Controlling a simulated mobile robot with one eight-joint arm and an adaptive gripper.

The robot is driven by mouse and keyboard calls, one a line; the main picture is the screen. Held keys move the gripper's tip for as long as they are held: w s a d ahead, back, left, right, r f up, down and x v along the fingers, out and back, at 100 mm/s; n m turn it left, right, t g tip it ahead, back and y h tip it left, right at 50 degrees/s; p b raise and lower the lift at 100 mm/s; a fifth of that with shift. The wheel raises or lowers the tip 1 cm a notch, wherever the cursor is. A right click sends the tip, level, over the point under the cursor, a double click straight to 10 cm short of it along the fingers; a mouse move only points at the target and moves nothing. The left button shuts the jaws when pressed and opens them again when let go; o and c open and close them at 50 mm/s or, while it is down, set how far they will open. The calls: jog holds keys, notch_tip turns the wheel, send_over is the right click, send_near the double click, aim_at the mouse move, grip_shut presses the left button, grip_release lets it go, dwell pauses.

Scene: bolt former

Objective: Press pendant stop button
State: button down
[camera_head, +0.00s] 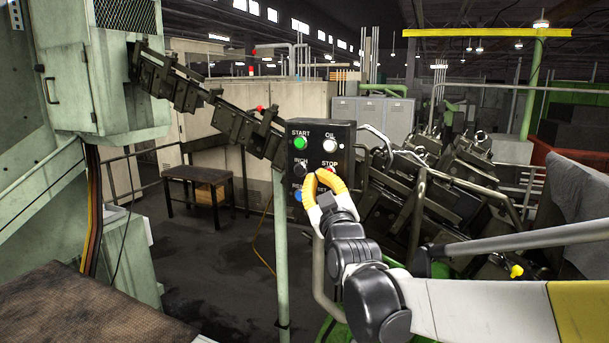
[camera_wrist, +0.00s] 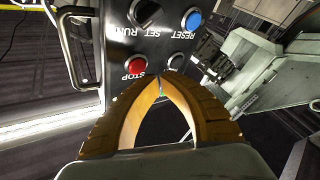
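The pendant is a dark box (camera_head: 345,140) with labelled buttons, facing me in the middle of the head view. Its red STOP button (camera_head: 332,168) is mostly hidden behind my gripper (camera_head: 322,174). The wrist view shows the pendant panel (camera_wrist: 112,45) with the red STOP button (camera_wrist: 135,65) clear to view. My yellow fingers show in the wrist view (camera_wrist: 161,80) with their tips together and nothing between them. The tips are close to the panel, just right of and below the STOP button in that view. I cannot tell whether they touch the panel.
A green START button (camera_head: 300,143), a white OIL button (camera_head: 330,145), a black INCH button (camera_head: 300,169) and a blue button (camera_head: 298,195) share the panel. A bent metal handle (camera_wrist: 72,60) runs along the pendant's side. A pale green post (camera_head: 281,250) stands left of my arm.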

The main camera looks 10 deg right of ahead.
jog(key=shift+s+a, duration=0.65)
jog(key=shift+s, duration=0.2)
jog(key=shift+s+a, duration=0.6)
jog(key=shift+s, duration=0.25)
jog(key=shift+f, duration=0.1)
jog(key=s+f+m+g+b, duration=0.1)
jog(key=s+f+g+b, duration=0.3)
jog(key=s+f+b, duration=0.5)
jog(key=s+d+f+m+g+b, duration=0.1)
jog(key=s+f+g+b, duration=0.4)
jog(key=f, duration=2.7)
jog(key=s+d+f+m+g+b, duration=0.1)
jog(key=s+f+m+g+b, duration=0.2)
jog(key=s+f+b, duration=1.1)
notch_tip(320, 180, down, 6)
jog(key=g+b, duration=0.1)
jog(key=b, duration=0.7)
jog(key=shift+s+f+g, duration=0.15)
jog(key=shift+s+g, duration=0.25)
jog(key=shift+d, duration=0.1)
